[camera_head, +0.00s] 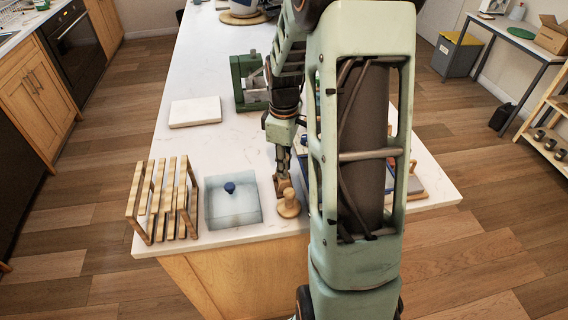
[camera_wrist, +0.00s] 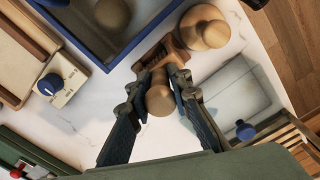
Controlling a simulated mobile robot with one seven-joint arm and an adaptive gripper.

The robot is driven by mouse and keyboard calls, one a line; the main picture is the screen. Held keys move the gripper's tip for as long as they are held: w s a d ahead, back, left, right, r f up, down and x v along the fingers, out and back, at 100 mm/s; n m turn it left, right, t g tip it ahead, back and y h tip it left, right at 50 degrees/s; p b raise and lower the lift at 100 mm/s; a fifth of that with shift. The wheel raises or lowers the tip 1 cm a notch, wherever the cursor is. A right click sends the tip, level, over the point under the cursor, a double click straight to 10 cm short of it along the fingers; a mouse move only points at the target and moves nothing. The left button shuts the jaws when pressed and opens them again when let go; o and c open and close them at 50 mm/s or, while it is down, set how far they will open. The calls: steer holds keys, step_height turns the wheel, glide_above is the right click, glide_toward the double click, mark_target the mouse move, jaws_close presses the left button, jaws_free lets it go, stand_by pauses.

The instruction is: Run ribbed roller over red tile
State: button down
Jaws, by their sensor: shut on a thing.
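My gripper (camera_wrist: 160,78) is shut on a wooden tool, which I take to be the ribbed roller (camera_wrist: 159,100). Its round handle end shows between the fingers, and a darker brown part with ridges lies beyond the fingertips. In the head view, my gripper (camera_head: 281,165) points down near the counter's front, with the roller's brown end (camera_head: 282,186) at its tip. Whether the roller touches the counter is unclear. A blue-rimmed tray (camera_wrist: 133,42) lies beside it in the wrist view, mostly hidden by my arm in the head view. I cannot make out a red tile.
A turned wooden knob piece (camera_head: 288,204) stands close to the roller. Left of it are a translucent basin (camera_head: 220,214) with a blue knob (camera_head: 229,187) and a slatted wooden rack (camera_head: 165,195). A white slab (camera_head: 195,111) and green machine (camera_head: 247,85) stand farther back.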

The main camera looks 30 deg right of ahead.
stand_by(0.3)
steer(key=c, duration=1.7)
jaws_free()
steer(key=shift+r, duration=0.1)
